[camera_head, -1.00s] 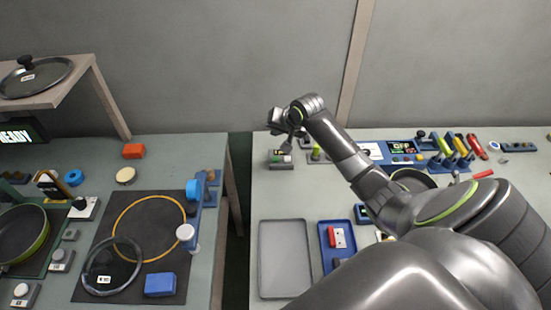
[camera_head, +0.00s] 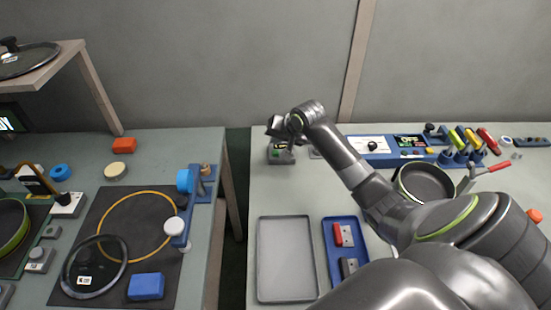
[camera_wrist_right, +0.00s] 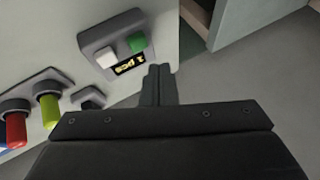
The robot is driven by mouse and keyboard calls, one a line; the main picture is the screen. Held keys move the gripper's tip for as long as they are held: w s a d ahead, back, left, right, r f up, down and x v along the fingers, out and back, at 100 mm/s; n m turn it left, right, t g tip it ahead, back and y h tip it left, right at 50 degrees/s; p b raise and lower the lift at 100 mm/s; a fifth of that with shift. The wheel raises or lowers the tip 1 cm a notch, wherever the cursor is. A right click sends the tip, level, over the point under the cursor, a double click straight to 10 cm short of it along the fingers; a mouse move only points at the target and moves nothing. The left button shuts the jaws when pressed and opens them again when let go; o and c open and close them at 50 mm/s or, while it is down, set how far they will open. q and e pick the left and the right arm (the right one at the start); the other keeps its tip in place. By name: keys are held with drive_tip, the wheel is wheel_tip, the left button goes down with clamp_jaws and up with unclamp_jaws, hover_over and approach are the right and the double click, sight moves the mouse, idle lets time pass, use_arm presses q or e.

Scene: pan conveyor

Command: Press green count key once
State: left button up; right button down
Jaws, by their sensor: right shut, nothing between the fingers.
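The count box (camera_wrist_right: 112,42) is a small grey unit with a white key (camera_wrist_right: 105,57), a green key (camera_wrist_right: 136,42) and a display (camera_wrist_right: 131,64) reading "1 pcs" in the right wrist view. In the head view the box (camera_head: 281,154) stands near the back left of the right table, partly hidden by my right gripper (camera_head: 277,130). My right gripper is shut and empty. In the right wrist view its fingertips (camera_wrist_right: 158,72) appear just below the green key in the picture; I cannot tell whether they touch the box. My left gripper is not in view.
Red (camera_wrist_right: 16,128) and yellow-green (camera_wrist_right: 49,108) knobs stand left of the box in the right wrist view. On the right table are a grey tray (camera_head: 261,262), a blue tray (camera_head: 328,232) and a pan (camera_head: 428,182). A gap separates this table from the left one.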

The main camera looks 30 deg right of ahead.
sight(273, 150)
drive_tip(key=shift+f, duration=0.8)
drive_tip(key=shift+f, duration=0.2)
idle(1.3)
drive_tip(key=shift+f, duration=0.25)
drive_tip(key=shift+f, duration=0.45)
idle(0.8)
drive_tip(key=shift+r+p, duration=0.9)
drive_tip(key=shift+p, duration=0.5)
